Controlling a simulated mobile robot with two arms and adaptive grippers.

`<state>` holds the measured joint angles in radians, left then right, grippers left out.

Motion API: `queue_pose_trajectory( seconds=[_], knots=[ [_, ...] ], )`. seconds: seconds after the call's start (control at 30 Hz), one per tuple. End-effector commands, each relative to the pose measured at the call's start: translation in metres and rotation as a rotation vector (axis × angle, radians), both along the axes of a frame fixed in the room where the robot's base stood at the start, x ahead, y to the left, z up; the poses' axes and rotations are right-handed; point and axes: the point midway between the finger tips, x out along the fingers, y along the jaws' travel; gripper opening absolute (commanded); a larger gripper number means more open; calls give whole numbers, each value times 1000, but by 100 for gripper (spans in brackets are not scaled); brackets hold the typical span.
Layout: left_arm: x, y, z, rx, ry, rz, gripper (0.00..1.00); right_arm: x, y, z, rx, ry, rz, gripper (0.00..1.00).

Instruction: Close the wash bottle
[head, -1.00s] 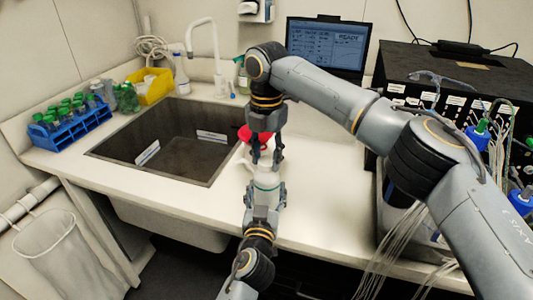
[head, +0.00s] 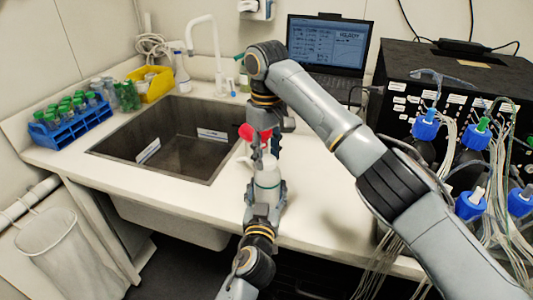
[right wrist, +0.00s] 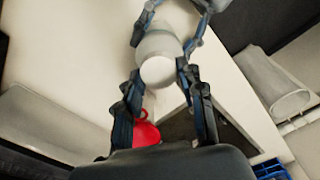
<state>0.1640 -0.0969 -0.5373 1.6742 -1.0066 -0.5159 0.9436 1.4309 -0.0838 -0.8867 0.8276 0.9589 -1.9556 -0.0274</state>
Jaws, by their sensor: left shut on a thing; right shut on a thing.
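The white wash bottle (head: 266,181) is upright above the counter's front edge, with a thin greenish band around it. My left gripper (head: 267,192) is shut on its body from the front. My right gripper (head: 266,165) points down from above, its fingers closed on the bottle's white top. In the right wrist view that top (right wrist: 158,71) is a pale disc between my right fingertips. My fingers hide its edge, so I cannot tell whether the cap is seated. A red item (head: 248,131) shows just behind my right gripper, and also in the right wrist view (right wrist: 146,131).
The sink (head: 160,145) lies to the left, with a blue tube rack (head: 75,130) and yellow bin (head: 157,86) beyond. A laptop (head: 328,45) stands behind. A black instrument box (head: 460,80) with blue-capped bottles (head: 470,204) and tubing is at the right.

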Motion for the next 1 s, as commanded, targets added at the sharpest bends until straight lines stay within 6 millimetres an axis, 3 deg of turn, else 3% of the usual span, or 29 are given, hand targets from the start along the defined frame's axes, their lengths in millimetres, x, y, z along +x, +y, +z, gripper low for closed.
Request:
queue_pose_trajectory(
  seconds=[0.1,0.27,0.43,0.47,0.53,0.57,0.87,1.0],
  knots=[
    [0,0,-1,1,2,-1,0,1,0,0,4,-1,-286,27],
    [0,0,-1,1,2,-1,0,2,-1,1,2,-3,-596,27],
    [-1,-1,-1,1,2,-1,0,2,-2,1,1,-5,-607,27],
    [-1,-1,-1,1,2,-1,0,2,-2,1,1,-5,-607,45],
    [-1,-1,-1,1,2,-1,0,2,-2,1,1,-5,-606,59],
    [-1,-1,-1,1,2,-1,0,2,-2,1,1,-5,-606,62],
    [0,0,-1,0,2,-1,0,2,-2,2,0,-4,-603,62],
    [0,0,-1,0,2,-1,0,2,-2,19,-1,-7,-604,62]
  ],
)
